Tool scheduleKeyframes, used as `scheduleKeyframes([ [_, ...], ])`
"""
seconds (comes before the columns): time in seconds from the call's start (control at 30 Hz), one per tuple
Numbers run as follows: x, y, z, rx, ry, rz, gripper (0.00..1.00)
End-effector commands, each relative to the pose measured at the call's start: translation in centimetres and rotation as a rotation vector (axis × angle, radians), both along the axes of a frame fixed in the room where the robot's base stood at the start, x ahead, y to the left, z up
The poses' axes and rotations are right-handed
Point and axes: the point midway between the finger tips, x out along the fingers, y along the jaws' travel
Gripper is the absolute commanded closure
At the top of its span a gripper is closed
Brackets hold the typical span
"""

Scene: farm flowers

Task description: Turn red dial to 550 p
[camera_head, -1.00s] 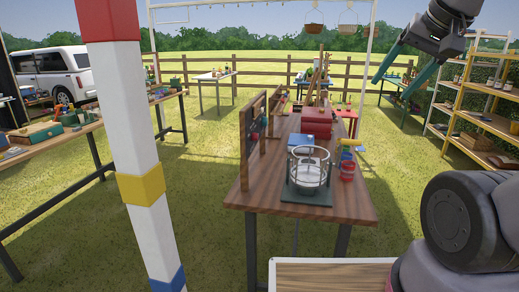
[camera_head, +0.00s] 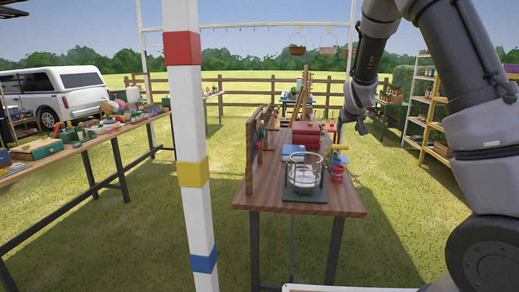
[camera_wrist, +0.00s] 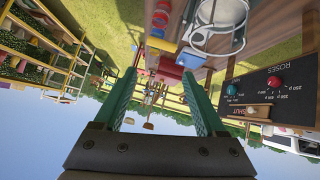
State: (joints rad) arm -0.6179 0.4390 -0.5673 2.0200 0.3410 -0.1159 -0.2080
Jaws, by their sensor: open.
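The red dial (camera_wrist: 274,82) sits on a dark panel (camera_wrist: 268,92) at the right of the upside-down wrist view. White "ROSES" lettering and price marks in p surround it; its exact setting is too small to read. A teal dial (camera_wrist: 231,89) is beside it. In the head view, the upright wooden board (camera_head: 250,155) on the table's left side is nearly edge-on, so the dial faces are not clear there. My gripper (camera_wrist: 163,75) is open and empty, its teal fingers apart from the panel. In the head view it is above the table's right side (camera_head: 351,128).
The wooden table (camera_head: 262,196) holds a glass vessel in a wire frame (camera_head: 303,178), a red box (camera_head: 306,136) and a red cup (camera_head: 337,174). A white, red, yellow and blue post (camera_head: 192,130) stands in front on the left. Grass is open between the tables.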

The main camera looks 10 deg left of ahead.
Motion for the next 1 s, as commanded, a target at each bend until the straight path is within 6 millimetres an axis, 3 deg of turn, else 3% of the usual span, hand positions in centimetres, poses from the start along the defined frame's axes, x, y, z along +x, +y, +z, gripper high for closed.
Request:
scheduleKeyframes([
  [0.03,1.7,1.1,-1.9,-0.082,-0.02,0.035,0.27],
  [0.27,8.1,6.5,-6.7,-0.455,-0.187,0.227,0.27],
  [0.4,10.5,12.2,-9.0,-0.693,-0.318,0.391,0.27],
  [0.53,11.3,18.8,-11.1,-0.9,-0.455,0.564,0.27],
  [0.7,10.5,26.6,-13.7,-1.1,-0.617,0.76,0.27],
  [0.83,9.5,30.2,-15.0,-1.18,-0.694,0.851,0.27],
  [1.0,9.5,31.8,-15.5,-1.213,-0.731,0.888,0.27],
])
